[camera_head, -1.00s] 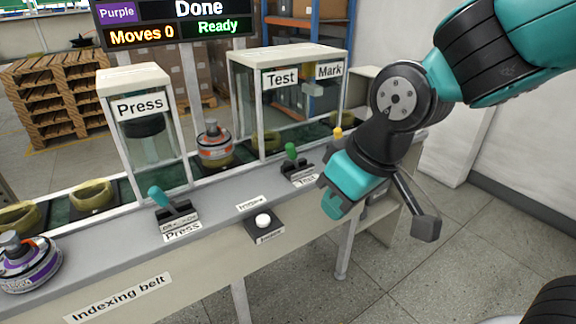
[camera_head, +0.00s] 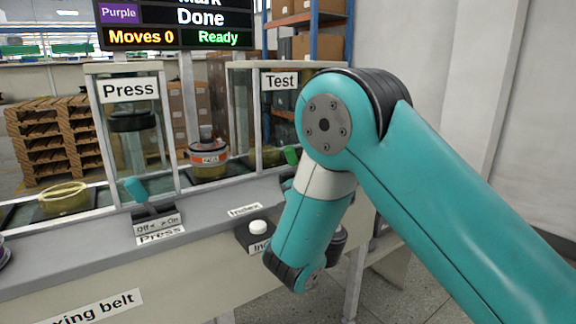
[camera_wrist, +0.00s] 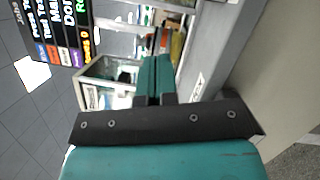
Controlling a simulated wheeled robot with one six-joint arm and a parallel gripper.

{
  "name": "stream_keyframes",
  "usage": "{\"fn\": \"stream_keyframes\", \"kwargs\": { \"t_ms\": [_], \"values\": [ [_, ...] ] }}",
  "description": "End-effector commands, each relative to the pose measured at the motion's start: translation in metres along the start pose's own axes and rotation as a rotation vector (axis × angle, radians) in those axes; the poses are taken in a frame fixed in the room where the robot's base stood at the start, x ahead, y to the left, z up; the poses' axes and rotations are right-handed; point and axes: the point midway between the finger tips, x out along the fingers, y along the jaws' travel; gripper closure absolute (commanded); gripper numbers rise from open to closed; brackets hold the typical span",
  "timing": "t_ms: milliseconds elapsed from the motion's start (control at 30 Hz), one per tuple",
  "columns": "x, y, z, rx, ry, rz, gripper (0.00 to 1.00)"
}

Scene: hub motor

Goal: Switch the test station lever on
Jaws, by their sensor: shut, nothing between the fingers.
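The green Test lever (camera_head: 292,155) shows only in part in the head view, at the foot of the Test station (camera_head: 280,82). My arm covers the rest of it and its label, so I cannot tell its on or off position. My gripper shows in the wrist view (camera_wrist: 155,80), its two teal fingers together with nothing between them. In the head view the gripper is mostly hidden behind my arm, near the front of the bench. I cannot tell whether it touches the lever.
The teal Press lever (camera_head: 136,190) stands at the Press station (camera_head: 130,90). A white Index button (camera_head: 258,227) sits on the bench front. A motor (camera_head: 207,157) with an orange band stands on the belt. The status board (camera_head: 180,22) reads Ready and Moves 0.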

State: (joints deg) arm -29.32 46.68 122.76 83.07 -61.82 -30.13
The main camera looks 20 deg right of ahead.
Motion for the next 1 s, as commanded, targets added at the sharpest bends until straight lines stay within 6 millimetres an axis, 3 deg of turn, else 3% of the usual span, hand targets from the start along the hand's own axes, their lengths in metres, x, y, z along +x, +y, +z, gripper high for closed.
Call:
{"fn": "stream_keyframes", "kwargs": {
  "t_ms": [233, 1000],
  "values": [
    [0.005, 0.003, 0.002, 0.002, -0.002, -0.003, 1.00],
    [0.059, 0.008, 0.003, 0.003, -0.002, -0.004, 1.00]
  ]
}}
